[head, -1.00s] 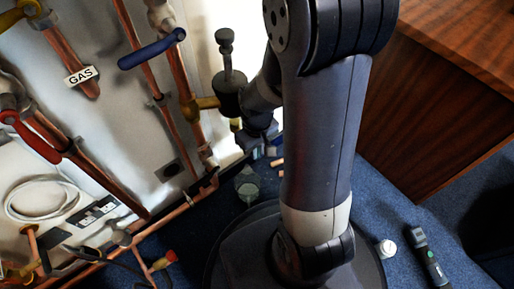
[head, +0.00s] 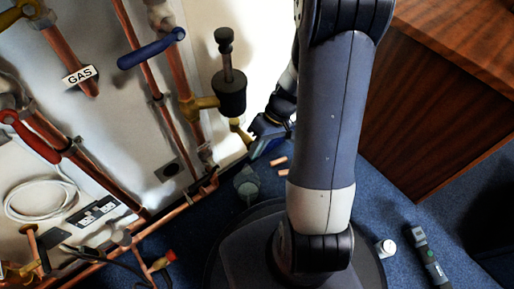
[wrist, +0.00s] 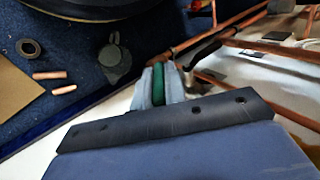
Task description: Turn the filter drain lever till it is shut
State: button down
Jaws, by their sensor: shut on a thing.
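The filter (head: 231,95) is a dark canister with a stem on top, and brass (head: 236,124) shows below it. My gripper (head: 259,138) is low in the head view, just right of that brass. In the wrist view my gripper (wrist: 158,86) is shut on a narrow green handle (wrist: 158,86), which I take to be the filter drain lever. The pads touch both its sides. The lever's pivot is hidden, and I cannot tell its angle to the valve body. In the head view my gripper and arm hide the lever.
A blue lever (head: 151,48) and a red lever (head: 34,137) sit on pipes at left. A grey round fitting (head: 246,185) and copper offcuts (head: 279,162) lie on the blue carpet. A wooden cabinet (head: 425,120) stands at right.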

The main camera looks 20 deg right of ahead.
jog(key=y, duration=0.2)
jog(key=g+y, duration=0.1)
jog(key=y, duration=0.1)
jog(key=g+y+b, duration=0.1)
jog(key=y, duration=0.1)
jog(key=shift+d+f, duration=0.15)
jog(key=shift+f, duration=0.1)
jog(key=y, duration=0.2)
jog(key=g+y+b, duration=0.1)
jog(key=y, duration=0.2)
jog(key=shift+g+y+b, duration=0.3)
jog(key=c, duration=1.5)
grip_release()
jog(key=shift+o, duration=0.2)
jog(key=shift+w, duration=0.1)
